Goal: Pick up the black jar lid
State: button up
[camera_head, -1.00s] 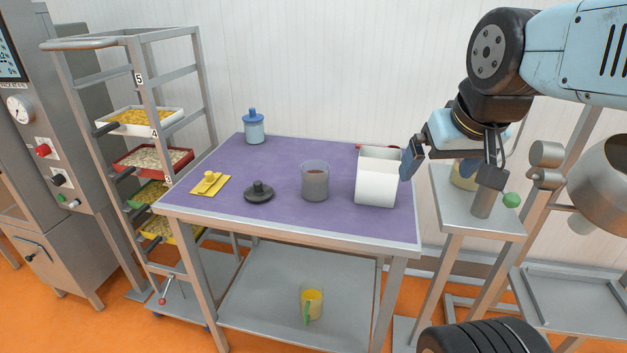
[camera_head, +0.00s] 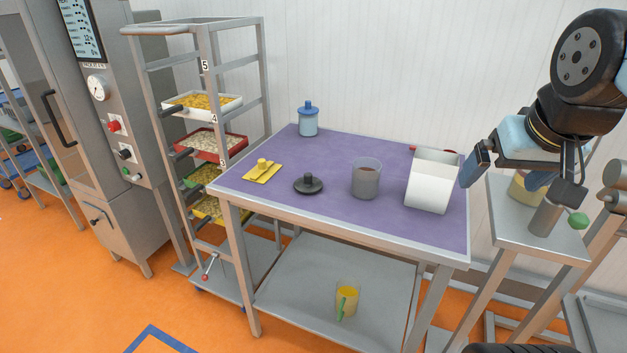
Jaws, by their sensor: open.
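The black jar lid (camera_head: 308,184) is a round dark disc with a knob on top. It lies flat on the purple table top (camera_head: 300,222), left of a grey translucent jar (camera_head: 366,180) with dark contents. My gripper (camera_head: 518,186) is at the right, by the table's right end, with its fingers spread and nothing between them. It is well to the right of the lid, beyond the white container. The lid is in full view.
A white open container (camera_head: 432,184) stands between the lid and my gripper. A tray rack (camera_head: 206,110) stands left. A small side stand (camera_head: 520,215) is under my gripper.

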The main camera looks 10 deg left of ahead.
aim_at(308, 183)
jog(key=k, duration=1.3)
jog(key=u, duration=0.5)
jog(key=i, duration=1.6)
jog(key=u, duration=0.1)
